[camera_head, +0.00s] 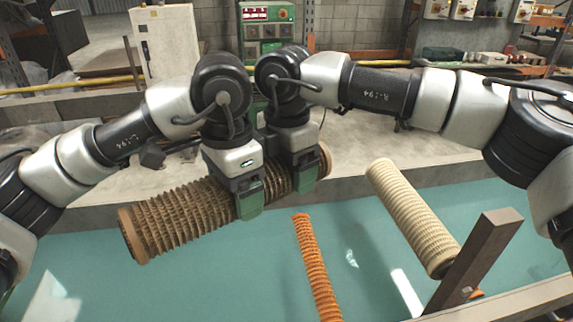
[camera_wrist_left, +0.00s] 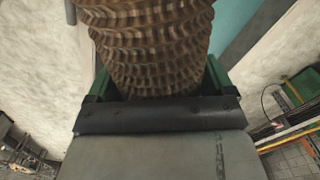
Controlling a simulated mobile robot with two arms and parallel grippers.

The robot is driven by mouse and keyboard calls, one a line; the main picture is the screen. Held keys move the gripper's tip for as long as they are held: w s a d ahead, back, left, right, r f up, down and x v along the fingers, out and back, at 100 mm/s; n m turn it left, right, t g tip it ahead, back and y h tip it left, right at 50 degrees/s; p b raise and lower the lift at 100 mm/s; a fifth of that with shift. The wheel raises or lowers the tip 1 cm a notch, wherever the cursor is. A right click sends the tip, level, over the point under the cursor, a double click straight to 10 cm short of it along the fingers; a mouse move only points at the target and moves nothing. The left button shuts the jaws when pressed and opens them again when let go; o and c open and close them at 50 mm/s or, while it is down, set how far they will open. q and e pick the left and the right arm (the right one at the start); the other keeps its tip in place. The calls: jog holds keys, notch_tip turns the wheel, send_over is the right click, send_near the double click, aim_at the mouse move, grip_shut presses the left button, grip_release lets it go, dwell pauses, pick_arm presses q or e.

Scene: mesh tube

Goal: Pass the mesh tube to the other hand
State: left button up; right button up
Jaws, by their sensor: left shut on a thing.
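The mesh tube (camera_head: 185,218) is brown and ribbed and is held tilted above the teal surface, its left end lower and nearer. My left gripper (camera_head: 249,198) is shut on it right of its middle. In the left wrist view the tube (camera_wrist_left: 150,45) fills the space between the green fingers (camera_wrist_left: 155,85). My right gripper (camera_head: 305,176) is at the tube near its right end, close beside the left gripper. One green finger lies in front of the tube; its other finger is hidden, so I cannot tell whether it grips.
On the teal surface (camera_head: 250,275) lie an orange ribbed tube (camera_head: 315,265) and a cream ribbed tube (camera_head: 410,215). A brown post (camera_head: 480,260) stands at the lower right. A grey ledge (camera_head: 350,187) runs behind. A white cabinet (camera_head: 165,45) and a green control panel (camera_head: 266,25) stand at the back.

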pick_arm(q)
jog(key=shift+s+d, duration=0.2)
jog(key=shift+d, duration=0.05)
pick_arm(e)
jog(key=shift+a, duration=0.1)
jog(key=shift+c, duration=1.1)
pick_arm(q)
jog(key=o, duration=1)
pick_arm(e)
jog(key=shift+r, duration=0.1)
jog(key=shift+c, duration=1.1)
